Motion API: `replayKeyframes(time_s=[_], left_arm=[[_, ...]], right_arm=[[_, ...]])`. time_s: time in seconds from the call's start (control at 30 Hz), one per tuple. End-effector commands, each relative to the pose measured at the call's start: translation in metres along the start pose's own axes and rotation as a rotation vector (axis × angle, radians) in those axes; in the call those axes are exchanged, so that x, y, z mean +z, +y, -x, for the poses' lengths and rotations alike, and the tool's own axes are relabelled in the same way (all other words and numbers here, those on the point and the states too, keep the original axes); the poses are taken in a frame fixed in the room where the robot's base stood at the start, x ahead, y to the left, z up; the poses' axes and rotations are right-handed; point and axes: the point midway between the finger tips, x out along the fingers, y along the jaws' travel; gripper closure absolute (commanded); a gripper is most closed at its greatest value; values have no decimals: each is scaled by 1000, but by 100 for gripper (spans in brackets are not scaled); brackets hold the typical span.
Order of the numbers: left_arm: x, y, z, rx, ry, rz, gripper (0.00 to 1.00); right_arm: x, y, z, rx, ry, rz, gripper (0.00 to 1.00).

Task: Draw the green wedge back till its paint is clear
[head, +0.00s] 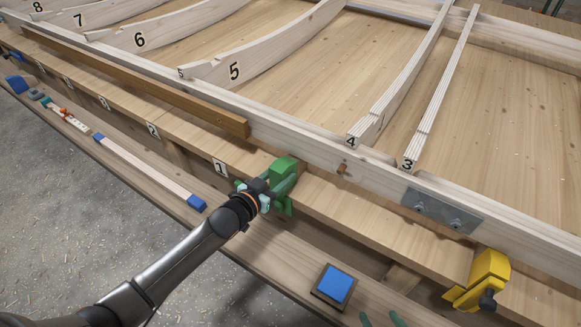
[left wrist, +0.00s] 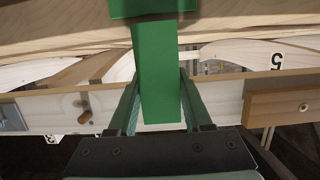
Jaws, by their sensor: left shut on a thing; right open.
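The green wedge (head: 284,172) sits at the long bench rail near the label 1 in the head view. My left gripper (head: 267,191) is shut on it, reaching in from the lower left. In the left wrist view the wedge (left wrist: 158,85) stands between the two fingers, with a wider green block at its top. I cannot make out any separate paint mark on it. My right gripper (head: 382,320) shows only as two green fingertips, apart and empty, at the bottom edge of the head view.
A yellow clamp-like piece (head: 483,280) sits on the rail at right. A blue pad in a dark frame (head: 334,286) lies on the lower ledge. A blue-ended strip (head: 150,172) lies left of my gripper. Numbered white ribs (head: 225,75) and a metal plate (head: 441,208) are beyond.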

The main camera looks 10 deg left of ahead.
Motion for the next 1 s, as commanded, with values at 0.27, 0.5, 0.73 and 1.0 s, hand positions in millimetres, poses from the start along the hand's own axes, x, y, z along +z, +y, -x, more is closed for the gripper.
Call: replayKeyframes(time_s=[0.27,0.5,0.73,1.0], left_arm=[[2,0,9,0,-2,0,100],[4,0,16,-1,-2,0,100],[5,0,18,0,-1,-1,36],[5,0,18,0,-1,0,10]], right_arm=[[-5,-1,4,-1,-1,0,26],[-8,-2,8,-2,-1,0,26],[-8,-2,8,-2,-1,0,26],[-8,-2,8,-2,-1,0,26]])
